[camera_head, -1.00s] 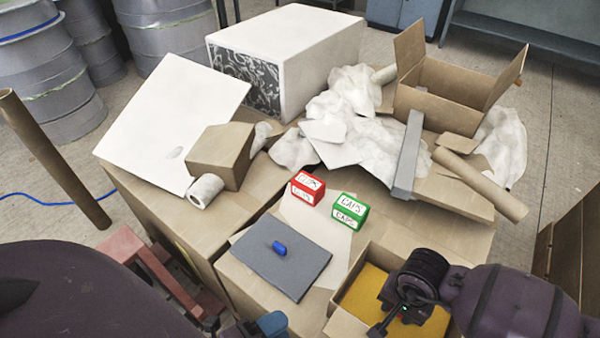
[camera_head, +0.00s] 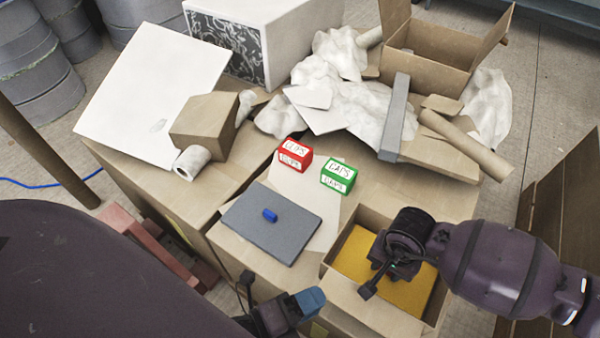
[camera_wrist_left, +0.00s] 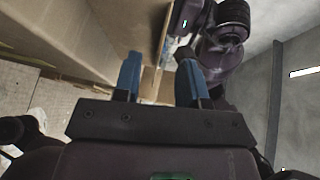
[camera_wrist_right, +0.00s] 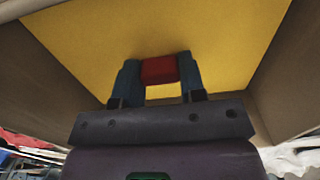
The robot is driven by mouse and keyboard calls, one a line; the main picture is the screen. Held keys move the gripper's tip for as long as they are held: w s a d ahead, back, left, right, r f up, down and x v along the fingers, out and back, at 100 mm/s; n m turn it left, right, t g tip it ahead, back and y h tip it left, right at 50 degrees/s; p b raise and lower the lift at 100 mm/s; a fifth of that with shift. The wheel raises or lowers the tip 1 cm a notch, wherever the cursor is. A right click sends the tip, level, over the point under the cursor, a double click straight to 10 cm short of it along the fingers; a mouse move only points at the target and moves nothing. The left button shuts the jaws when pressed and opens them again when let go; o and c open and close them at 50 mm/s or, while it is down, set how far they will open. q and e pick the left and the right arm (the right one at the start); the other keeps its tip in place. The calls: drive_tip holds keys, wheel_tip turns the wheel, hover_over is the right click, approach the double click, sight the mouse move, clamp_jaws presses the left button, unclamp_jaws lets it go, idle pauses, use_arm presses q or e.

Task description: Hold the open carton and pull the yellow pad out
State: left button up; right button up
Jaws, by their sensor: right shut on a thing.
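The open carton (camera_head: 372,305) stands at the near right of the table top, with the flat yellow pad (camera_head: 352,256) inside it. My right gripper (camera_wrist_right: 158,72) reaches down into the carton and is shut on a red tab (camera_wrist_right: 159,70) at the yellow pad (camera_wrist_right: 210,35). In the head view my right wrist hides that tab and part of the pad. My left gripper (camera_head: 312,300) is just left of the carton's near corner. In the left wrist view its blue fingers (camera_wrist_left: 158,80) are apart, with a cardboard edge showing between and beyond them; I cannot tell whether they touch it.
Red (camera_head: 294,155) and green (camera_head: 339,176) boxes stand behind. A grey bar (camera_head: 395,118), cardboard tube (camera_head: 465,145) and another open box (camera_head: 430,68) lie farther back.

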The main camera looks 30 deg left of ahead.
sight(334, 290)
use_arm(q)
drive_tip(key=shift+x, duration=2.55)
clamp_jaws()
